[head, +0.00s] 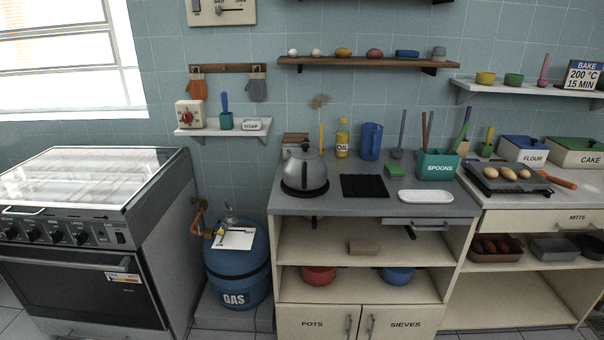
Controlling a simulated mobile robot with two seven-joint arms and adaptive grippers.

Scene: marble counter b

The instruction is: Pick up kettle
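The grey kettle (304,171) stands upright on a round black base at the left end of the grey counter (355,205). It has a dark handle over its top, and its lid is on. Neither of my grippers shows in the head view, and nothing touches the kettle from above or in front.
A black ridged mat (364,186) lies right of the kettle. Behind stand a yellow oil bottle (342,138) and a blue jug (371,141). A teal spoons box (436,165) and white tray (425,196) are further right. A stove (90,240) and blue gas bottle (238,270) stand left.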

